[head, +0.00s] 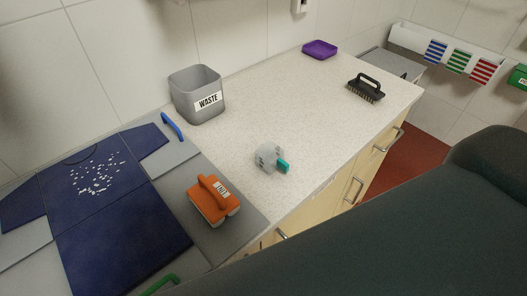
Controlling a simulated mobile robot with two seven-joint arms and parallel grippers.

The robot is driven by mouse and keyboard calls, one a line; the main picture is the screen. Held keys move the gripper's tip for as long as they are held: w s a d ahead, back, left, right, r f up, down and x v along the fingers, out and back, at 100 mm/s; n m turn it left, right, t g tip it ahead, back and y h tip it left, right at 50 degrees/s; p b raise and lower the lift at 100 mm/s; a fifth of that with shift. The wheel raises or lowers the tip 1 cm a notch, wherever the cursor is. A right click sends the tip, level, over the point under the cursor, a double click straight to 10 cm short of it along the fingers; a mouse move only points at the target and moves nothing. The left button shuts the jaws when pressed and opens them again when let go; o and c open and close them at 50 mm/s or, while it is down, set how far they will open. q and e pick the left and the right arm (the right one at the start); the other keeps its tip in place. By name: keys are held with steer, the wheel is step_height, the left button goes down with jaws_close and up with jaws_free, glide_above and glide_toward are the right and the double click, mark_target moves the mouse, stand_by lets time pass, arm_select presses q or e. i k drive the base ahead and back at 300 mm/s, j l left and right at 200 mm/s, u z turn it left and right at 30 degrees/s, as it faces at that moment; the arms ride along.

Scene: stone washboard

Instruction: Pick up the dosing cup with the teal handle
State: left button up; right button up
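The dosing cup (266,157) is a small grey-white cup on the speckled worktop (310,105), near the middle of the head view. Its short teal handle (283,166) points to the lower right, toward the front edge of the worktop. The cup seems to lie tilted or on its side; its exact pose is too small to tell. Neither of my grippers shows in the head view, and nothing is touching the cup.
An orange brush (208,207) lies left of the cup. A grey waste bin (184,104) stands behind it. A dark blue garment (120,235) with white specks covers the left. A purple tray (320,48) and black brush (367,93) are farther back. Worktop around the cup is clear.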

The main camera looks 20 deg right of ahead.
mark_target(269, 157)
steer(key=k+l, duration=0.3)
steer(key=k, duration=0.15)
steer(key=k+l, duration=0.25)
steer(key=k, duration=0.25)
steer(key=k+l, duration=0.3)
steer(key=k, duration=0.15)
